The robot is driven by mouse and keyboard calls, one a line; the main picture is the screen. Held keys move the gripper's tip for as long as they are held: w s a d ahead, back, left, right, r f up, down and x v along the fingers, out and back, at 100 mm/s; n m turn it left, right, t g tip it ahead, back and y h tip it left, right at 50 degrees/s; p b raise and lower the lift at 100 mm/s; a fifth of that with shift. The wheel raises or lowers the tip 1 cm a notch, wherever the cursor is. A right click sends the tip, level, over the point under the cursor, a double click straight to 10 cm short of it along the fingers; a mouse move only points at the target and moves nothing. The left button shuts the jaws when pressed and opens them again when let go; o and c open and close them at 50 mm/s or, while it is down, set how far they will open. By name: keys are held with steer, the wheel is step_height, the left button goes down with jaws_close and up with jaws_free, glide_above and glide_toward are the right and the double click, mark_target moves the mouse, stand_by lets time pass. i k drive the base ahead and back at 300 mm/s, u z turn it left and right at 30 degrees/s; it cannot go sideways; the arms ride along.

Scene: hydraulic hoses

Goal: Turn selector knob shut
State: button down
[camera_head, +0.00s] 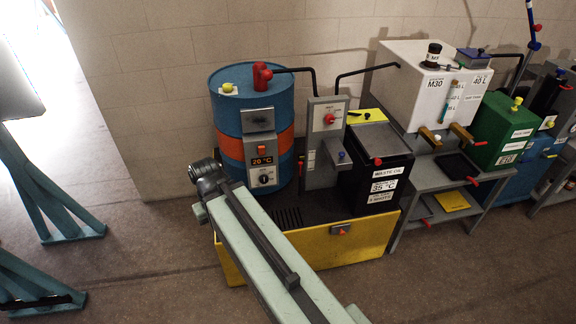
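A red knob (329,118) sits on the upright grey panel (313,149), between the blue drum and the black box. A black knob (264,179) sits on the control box of the drum, under a display reading 20 °C. I cannot tell which of them is the selector knob, and their exact settings are too small to read. My pale green arm reaches up from the bottom, ending in a dark joint left of the drum. My gripper's fingers do not show.
The blue drum (226,117) with an orange band stands on a yellow-sided base (293,263). A black box (377,146), a white tank (407,88) and a green container (499,129) stand rightward. Teal stands (55,200) are at left. The front right floor is clear.

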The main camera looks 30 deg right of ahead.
mark_target(329, 119)
steer(key=z, duration=1.15)
